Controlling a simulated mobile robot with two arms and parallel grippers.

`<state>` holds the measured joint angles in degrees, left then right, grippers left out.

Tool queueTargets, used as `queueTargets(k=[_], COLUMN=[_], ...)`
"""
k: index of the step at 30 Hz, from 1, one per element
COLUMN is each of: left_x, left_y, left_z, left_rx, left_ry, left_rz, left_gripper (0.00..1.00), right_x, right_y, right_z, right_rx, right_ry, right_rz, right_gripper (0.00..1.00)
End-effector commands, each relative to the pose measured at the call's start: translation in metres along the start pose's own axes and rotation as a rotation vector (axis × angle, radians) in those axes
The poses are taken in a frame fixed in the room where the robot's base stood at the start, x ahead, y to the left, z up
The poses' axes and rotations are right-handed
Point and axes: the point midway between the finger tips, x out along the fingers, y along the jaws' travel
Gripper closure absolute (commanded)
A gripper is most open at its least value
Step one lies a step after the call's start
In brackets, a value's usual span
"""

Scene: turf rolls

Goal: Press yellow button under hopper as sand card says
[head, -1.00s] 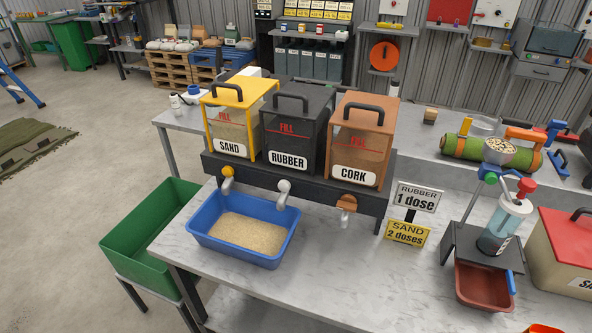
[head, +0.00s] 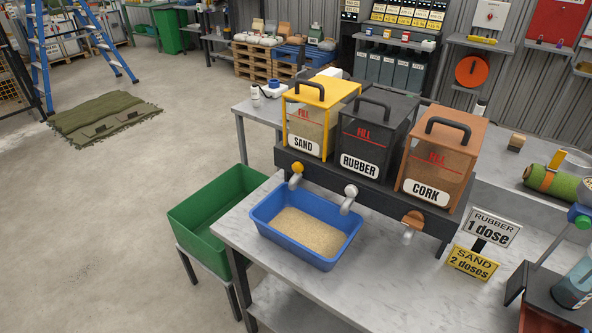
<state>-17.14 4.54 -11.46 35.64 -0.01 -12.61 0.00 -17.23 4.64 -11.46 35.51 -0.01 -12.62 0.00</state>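The yellow-framed sand hopper (head: 308,117) stands at the left of the row, next to the black rubber hopper (head: 371,137) and the orange cork hopper (head: 437,165). A yellow button (head: 297,168) sits on the spout under the sand hopper. A blue tray (head: 262,223) with sand-coloured grains (head: 310,230) stands on the table below the sand and rubber spouts. The yellow sand card (head: 474,263) reads "SAND 2 doses". The white card above it (head: 490,228) reads "RUBBER 1 dose". Neither of my grippers shows in the head view.
A green bin (head: 214,206) stands against the table's left end. A bench device with a blue-topped jar (head: 574,280) is at the right edge. A green turf roll (head: 556,181) lies behind it.

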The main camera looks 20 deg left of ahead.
Motion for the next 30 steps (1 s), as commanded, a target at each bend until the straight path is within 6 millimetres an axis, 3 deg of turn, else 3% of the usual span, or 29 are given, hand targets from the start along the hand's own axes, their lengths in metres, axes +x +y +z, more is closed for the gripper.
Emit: queueTargets(k=[6, 10, 11, 30], left_x=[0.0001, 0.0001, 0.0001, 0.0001], left_y=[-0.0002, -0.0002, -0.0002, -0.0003], left_z=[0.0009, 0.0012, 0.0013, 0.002], left_rx=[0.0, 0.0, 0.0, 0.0], left_ry=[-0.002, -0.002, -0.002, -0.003], left_rz=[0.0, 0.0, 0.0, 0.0], left_gripper=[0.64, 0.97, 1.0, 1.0], right_x=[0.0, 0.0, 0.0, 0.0], right_y=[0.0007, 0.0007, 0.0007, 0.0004], right_z=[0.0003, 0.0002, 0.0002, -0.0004], right_rx=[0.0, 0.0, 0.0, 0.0], right_ry=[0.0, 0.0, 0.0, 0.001], right_rz=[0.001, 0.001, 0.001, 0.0], right_gripper=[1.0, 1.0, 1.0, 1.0])
